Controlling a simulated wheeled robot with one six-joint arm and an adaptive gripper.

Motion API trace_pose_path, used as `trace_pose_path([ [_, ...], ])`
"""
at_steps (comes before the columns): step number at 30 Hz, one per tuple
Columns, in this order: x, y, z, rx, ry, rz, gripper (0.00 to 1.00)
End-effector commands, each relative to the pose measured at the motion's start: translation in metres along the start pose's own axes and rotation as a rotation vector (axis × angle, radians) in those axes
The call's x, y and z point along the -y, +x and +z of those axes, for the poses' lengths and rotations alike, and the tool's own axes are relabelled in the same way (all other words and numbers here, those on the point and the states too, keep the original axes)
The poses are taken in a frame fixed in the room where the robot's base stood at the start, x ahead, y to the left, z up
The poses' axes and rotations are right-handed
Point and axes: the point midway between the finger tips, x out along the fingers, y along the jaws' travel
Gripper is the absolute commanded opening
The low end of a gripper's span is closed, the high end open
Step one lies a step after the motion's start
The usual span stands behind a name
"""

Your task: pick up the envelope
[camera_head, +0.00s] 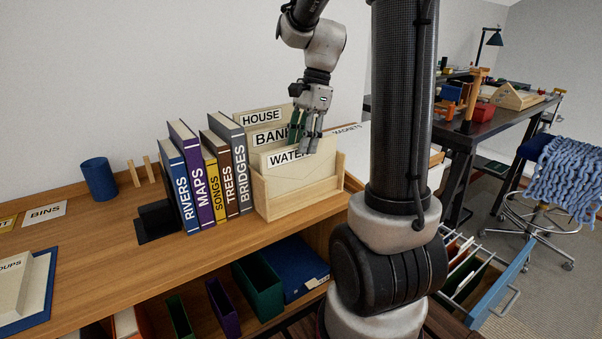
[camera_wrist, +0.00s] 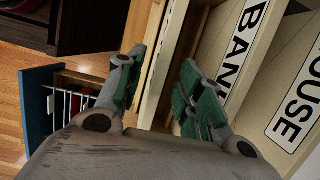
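Cream envelopes stand upright in a wooden letter holder (camera_head: 257,190) on the shelf. Their labels read WATER at the front (camera_head: 302,178), BANK behind it (camera_head: 262,140) and HOUSE at the back (camera_head: 245,117). My gripper (camera_head: 307,146) points down over the right part of the holder, near the top edge of the WATER envelope. In the wrist view my gripper (camera_wrist: 160,82) is open, its green-padded fingers apart with pale upright edges between and beyond them. Whether the fingers touch an envelope cannot be told. The BANK (camera_wrist: 240,50) and HOUSE (camera_wrist: 300,95) labels lie right of the fingers.
Books (camera_head: 197,180) stand close at the left of the holder, with a black bookend (camera_head: 158,222) beside them. A blue cup (camera_head: 99,178) stands further left. An open blue file drawer (camera_head: 500,292) juts out at lower right. The shelf front is mostly clear.

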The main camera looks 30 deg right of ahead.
Motion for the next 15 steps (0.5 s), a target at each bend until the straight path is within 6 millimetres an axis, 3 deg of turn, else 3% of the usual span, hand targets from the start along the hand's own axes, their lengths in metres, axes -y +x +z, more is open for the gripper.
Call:
trace_pose_path([
  [7,0.0001,0.003,0.0,0.0,0.0,-0.001,0.37],
  [13,0.0001,0.0028,0.0,0.0,0.0,-0.001,0.02],
  [15,0.0001,0.0028,0.0,0.0,0.0,-0.001,0.0],
])
